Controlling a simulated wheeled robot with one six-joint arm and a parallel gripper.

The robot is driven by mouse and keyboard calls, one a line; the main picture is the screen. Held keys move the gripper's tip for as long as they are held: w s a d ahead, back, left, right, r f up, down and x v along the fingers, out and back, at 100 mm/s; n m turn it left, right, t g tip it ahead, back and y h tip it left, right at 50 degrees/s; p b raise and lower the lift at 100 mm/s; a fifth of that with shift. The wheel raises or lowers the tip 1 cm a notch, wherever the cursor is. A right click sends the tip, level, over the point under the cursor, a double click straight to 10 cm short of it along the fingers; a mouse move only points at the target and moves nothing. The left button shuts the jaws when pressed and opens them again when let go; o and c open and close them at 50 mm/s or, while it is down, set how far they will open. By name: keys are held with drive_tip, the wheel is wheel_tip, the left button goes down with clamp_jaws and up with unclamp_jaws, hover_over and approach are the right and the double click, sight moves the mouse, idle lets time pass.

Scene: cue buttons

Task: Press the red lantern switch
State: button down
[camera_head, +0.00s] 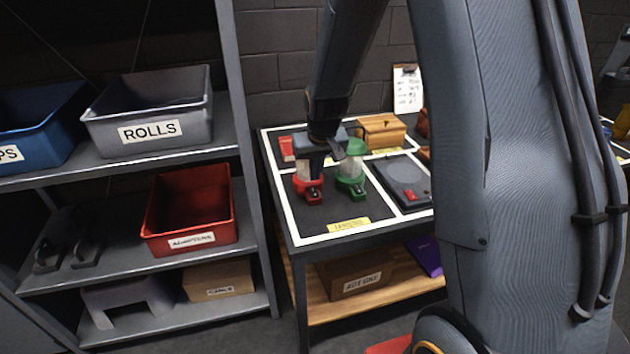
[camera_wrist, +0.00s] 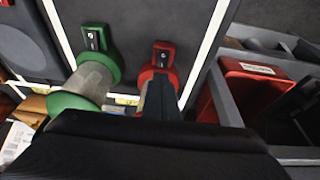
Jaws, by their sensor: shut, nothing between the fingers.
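The red lantern (camera_head: 309,190) stands on the table's left part, its upper part largely hidden behind my wrist and gripper. In the wrist view its red base (camera_wrist: 154,73) shows, with a small black switch (camera_wrist: 163,54) on the side. My gripper (camera_wrist: 160,84) is shut and empty, pointing down close by the red lantern and covering part of it. I cannot tell whether it touches. The green lantern (camera_head: 351,183) stands just to the right in the head view; in the wrist view it is at left (camera_wrist: 92,80), its black switch clear.
The tabletop (camera_head: 320,215) has white borders and a yellow label (camera_head: 348,225). A grey device (camera_head: 404,180) with a red switch lies right of the lanterns. A wooden box (camera_head: 381,131) stands behind. A shelf with a red bin (camera_head: 190,210) and a grey bin (camera_head: 150,107) is at left.

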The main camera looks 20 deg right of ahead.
sight(314, 189)
drive_tip(key=shift+s+p+x, duration=0.2)
drive_tip(key=shift+p+x, duration=0.1)
drive_tip(key=shift+x, duration=0.75)
drive_tip(key=shift+s+p+x, duration=0.25)
drive_tip(key=shift+x, duration=0.8)
drive_tip(key=shift+f, duration=0.2)
